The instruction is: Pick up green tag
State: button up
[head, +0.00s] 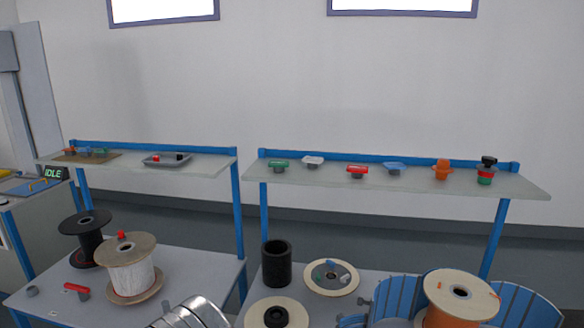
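The green tag (278,165) stands near the left end of the glass-like right upper shelf (400,182), on a small grey base. A white tag (312,160) is just to its right, and a red tag (357,171) is further right. The fingers of my gripper are not in view, so I cannot see whether it is open or shut. Nothing touches the green tag from above.
Further right on that shelf are a blue tag (395,167), an orange piece (441,169) and a black, red and green stack (487,171). A grey tray (167,160) sits on the left shelf. Spools (131,267) and a black cylinder (277,265) stand below.

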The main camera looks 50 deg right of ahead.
aim_at(279, 167)
jog(key=z, duration=0.05)
jog(key=i, duration=1)
jog(key=u, duration=0.05)
